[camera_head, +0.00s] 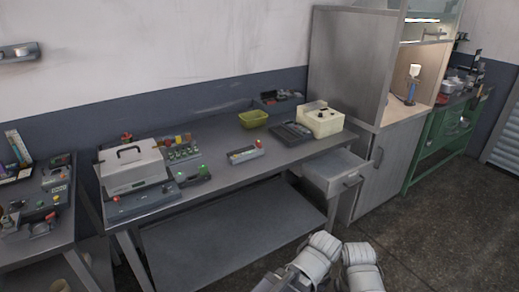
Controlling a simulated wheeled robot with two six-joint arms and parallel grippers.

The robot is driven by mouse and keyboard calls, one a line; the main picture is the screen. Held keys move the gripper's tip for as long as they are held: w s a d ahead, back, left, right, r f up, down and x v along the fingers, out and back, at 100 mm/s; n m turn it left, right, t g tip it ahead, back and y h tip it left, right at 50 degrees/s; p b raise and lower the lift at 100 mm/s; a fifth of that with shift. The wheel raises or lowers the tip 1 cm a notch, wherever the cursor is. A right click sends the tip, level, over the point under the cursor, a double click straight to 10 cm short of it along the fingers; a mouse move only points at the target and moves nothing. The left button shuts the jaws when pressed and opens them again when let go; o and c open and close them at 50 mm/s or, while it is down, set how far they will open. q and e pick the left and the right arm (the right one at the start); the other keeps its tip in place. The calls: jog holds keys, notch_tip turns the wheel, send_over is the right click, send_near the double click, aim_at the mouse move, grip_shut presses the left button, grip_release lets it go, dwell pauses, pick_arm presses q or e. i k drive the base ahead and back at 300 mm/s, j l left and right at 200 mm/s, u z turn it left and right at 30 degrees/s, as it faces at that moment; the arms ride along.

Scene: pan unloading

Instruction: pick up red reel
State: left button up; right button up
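I cannot make out a red reel for certain. A small red item (127,136) stands behind the white case at the left end of the middle table, too small to identify. Other small red spots show among the parts on the left table and on the green bench at the far right. Pale rounded links of my arms show at the bottom centre, near the front of the middle table. No gripper fingers are in view.
The grey middle table (228,185) holds a white case (132,168), a yellow-green bowl (253,119) and a cream box (320,120). Its drawer (335,177) stands out at the right. A grey cabinet (385,165) and green bench (440,140) stand beyond. The floor (425,225) at right is clear.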

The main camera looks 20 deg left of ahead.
aim_at(128, 138)
jog(key=u, duration=1.8)
jog(key=i+l+z, duration=0.25)
jog(key=i+l, duration=0.3)
jog(key=l, duration=0.3)
jog(key=i+l+z, duration=0.2)
jog(key=i+l, duration=0.45)
jog(key=l, duration=0.1)
